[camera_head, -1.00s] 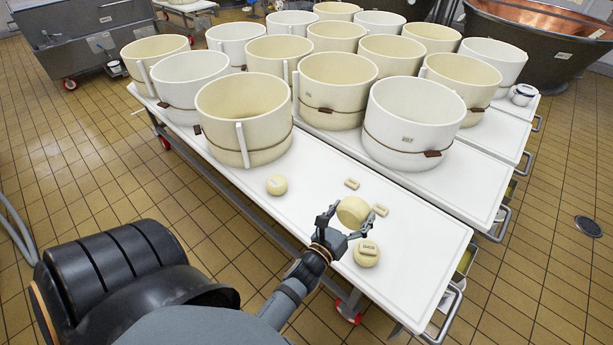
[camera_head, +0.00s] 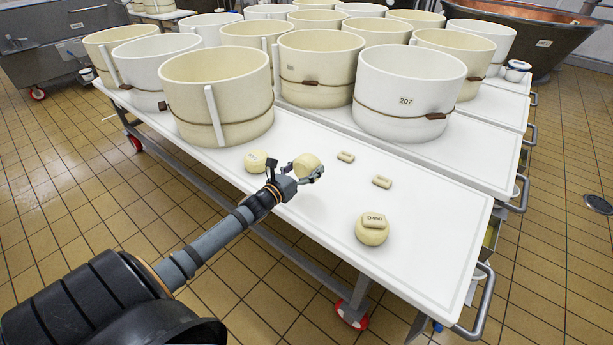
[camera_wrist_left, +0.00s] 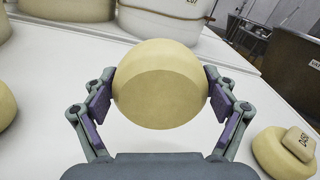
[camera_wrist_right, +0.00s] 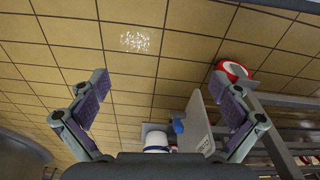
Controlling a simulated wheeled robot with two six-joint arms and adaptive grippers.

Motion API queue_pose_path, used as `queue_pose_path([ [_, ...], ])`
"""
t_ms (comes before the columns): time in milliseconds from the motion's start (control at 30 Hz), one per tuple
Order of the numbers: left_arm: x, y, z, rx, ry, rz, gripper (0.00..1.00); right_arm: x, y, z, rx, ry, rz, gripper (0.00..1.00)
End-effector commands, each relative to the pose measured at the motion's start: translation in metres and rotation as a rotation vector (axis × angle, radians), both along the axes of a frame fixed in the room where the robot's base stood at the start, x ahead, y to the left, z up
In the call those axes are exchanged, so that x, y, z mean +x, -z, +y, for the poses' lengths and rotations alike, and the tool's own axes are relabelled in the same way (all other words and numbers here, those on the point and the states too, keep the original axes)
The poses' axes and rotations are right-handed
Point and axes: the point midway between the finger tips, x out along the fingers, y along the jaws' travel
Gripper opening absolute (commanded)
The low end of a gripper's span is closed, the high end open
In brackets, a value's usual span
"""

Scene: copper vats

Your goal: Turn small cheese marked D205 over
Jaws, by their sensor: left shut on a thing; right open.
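My left gripper (camera_head: 297,172) is shut on a small pale yellow cheese (camera_head: 306,161), with one finger on each side. The left wrist view shows this held cheese (camera_wrist_left: 160,85) with a plain flat face towards me and no readable mark. I cannot tell whether it touches the table. Another small cheese (camera_head: 255,163) lies just left of it, its label too small to read. A third small cheese (camera_head: 372,234) lies to the right with a labelled block on top, reading something like D450. My right gripper (camera_wrist_right: 165,100) is open and empty above the floor, outside the head view.
Two small loose blocks, one nearer the vats (camera_head: 346,156) and one further right (camera_head: 382,181), lie on the white table (camera_head: 310,220). Several large cream and white vats (camera_head: 405,95) stand behind. The table between the held cheese and the right cheese is clear.

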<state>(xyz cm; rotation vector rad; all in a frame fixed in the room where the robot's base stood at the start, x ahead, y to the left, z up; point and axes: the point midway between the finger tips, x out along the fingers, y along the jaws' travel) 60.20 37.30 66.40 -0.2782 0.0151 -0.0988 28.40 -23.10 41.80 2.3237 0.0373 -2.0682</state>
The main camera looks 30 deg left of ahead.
Motion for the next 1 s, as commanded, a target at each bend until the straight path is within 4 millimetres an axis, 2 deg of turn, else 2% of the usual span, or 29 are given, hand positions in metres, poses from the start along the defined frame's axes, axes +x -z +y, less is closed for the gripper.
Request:
queue_pose_path([
  [133,0.000,0.004,-0.001,0.001,0.001,-0.003,0.29,0.000,-0.002,0.003,0.007,-0.002,-0.011,1.00],
  [367,0.000,0.027,-0.001,0.000,0.002,-0.003,0.29,-0.002,-0.018,0.015,0.042,-0.017,-0.066,1.00],
  [700,0.000,0.043,-0.001,0.002,0.001,-0.003,0.29,0.005,0.005,0.025,0.086,-0.017,-0.184,1.00],
  [1000,0.000,0.044,-0.001,0.002,0.001,-0.003,0.29,0.006,0.007,0.027,0.094,-0.015,-0.206,1.00],
])
